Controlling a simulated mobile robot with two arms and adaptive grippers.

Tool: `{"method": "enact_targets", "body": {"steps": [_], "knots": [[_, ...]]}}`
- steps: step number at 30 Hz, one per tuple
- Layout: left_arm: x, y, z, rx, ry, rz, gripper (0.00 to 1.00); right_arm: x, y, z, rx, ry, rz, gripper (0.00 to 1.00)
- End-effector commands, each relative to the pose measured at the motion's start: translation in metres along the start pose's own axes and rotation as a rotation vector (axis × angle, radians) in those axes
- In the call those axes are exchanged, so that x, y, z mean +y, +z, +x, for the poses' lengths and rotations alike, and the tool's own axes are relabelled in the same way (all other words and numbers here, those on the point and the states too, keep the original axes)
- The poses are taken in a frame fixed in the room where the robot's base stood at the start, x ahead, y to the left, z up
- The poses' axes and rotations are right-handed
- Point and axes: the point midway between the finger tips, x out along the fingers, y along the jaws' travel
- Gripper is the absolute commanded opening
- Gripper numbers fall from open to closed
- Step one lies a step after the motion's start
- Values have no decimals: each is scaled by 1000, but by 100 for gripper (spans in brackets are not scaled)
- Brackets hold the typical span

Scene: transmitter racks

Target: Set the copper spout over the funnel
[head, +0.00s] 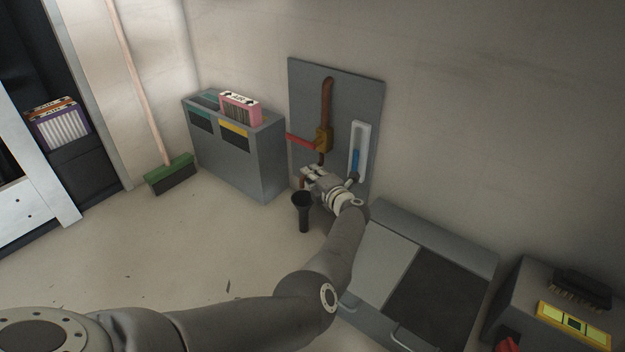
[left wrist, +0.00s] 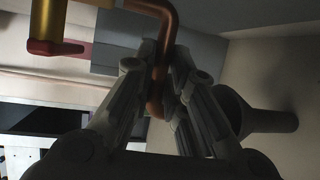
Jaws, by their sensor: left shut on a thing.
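The copper spout (head: 321,158) comes out below a brass valve (head: 323,140) on a grey wall panel (head: 305,90). My left gripper (head: 312,176) is shut on the spout. In the left wrist view the bent spout (left wrist: 165,38) runs down between the two fingers (left wrist: 158,85). The dark funnel (head: 303,213) stands below and beside the gripper in the head view. It also shows to the right of the fingers in the left wrist view (left wrist: 262,120). My right gripper is not in view.
A red valve handle (head: 300,138) sticks out left of the valve. A gauge with a blue column (head: 359,150) is on the panel's right. A grey bin (head: 262,165) stands left and a grey console (head: 375,262) right. Open floor (head: 200,240) lies front left.

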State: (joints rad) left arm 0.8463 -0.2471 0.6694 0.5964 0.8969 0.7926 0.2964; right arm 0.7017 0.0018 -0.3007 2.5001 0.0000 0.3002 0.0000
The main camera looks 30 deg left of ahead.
Motion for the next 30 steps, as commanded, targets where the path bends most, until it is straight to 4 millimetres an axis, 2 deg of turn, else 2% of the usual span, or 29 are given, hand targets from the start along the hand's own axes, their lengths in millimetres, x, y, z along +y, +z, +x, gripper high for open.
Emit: {"method": "enact_targets", "body": {"steps": [12, 13, 18, 30], "knots": [[1, 0, 1, 6, 2, -2, 0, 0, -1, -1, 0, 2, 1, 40], [1, 0, 2, 6, 2, -2, 15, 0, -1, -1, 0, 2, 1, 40], [1, 0, 1, 6, 2, -2, 35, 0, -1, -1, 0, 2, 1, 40], [0, 0, 1, 6, 1, -2, 35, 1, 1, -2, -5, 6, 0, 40]]}}
